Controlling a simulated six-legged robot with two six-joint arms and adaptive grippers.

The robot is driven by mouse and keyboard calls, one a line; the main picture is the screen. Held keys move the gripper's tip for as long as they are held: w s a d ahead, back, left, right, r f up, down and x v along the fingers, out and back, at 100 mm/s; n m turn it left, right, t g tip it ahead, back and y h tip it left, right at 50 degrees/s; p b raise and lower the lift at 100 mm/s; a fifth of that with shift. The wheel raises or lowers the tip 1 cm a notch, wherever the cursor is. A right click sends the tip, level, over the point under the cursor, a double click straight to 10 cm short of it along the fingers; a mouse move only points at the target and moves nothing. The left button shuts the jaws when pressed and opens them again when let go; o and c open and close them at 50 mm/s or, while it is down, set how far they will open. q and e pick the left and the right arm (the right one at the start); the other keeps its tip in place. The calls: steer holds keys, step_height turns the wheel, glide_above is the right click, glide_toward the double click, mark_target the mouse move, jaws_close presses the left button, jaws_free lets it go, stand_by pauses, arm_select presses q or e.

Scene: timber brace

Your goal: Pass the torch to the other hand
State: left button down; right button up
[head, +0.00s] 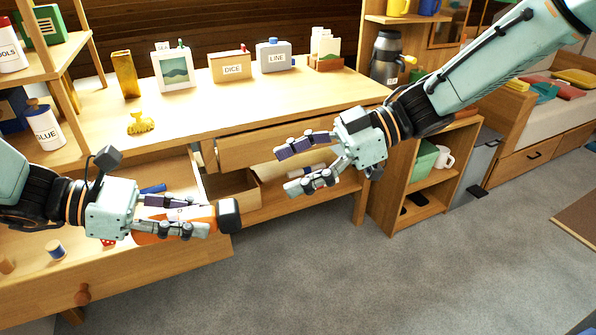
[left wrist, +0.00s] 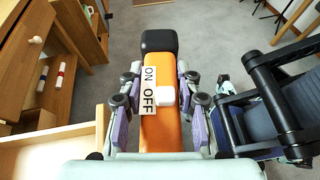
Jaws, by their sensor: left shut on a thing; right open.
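The torch (head: 202,214) is orange with a black head. My left gripper (head: 198,216) is shut around its body, and the black head sticks out to the right past the fingertips. In the left wrist view the torch (left wrist: 160,120) lies between the two fingers, with an ON/OFF label and a white switch showing. My right gripper (head: 284,170) is open and empty, up and to the right of the torch's head, apart from it. The rear end of the torch is hidden by my left gripper.
An open drawer (head: 150,270) with small items lies below my left gripper. Another drawer (head: 300,137) is pulled out behind my right gripper. The desk (head: 200,105) holds boxes labelled DICE (head: 231,67) and LINE (head: 273,56). Grey floor (head: 330,270) is clear in front.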

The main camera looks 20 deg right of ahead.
mark_target(236, 204)
steer(key=shift+g, duration=0.3)
steer(key=x, duration=0.4)
steer(key=s+x, duration=0.1)
steer(key=x, duration=0.7)
steer(key=shift+s+f, duration=0.2)
steer(key=shift+f, duration=0.05)
steer(key=shift+c, duration=0.4)
steer(key=c, duration=1.2)
arm_select(q)
steer(key=c, duration=0.8)
jaws_free()
steer(key=shift+c, duration=0.2)
arm_select(e)
steer(key=shift+c, duration=0.5)
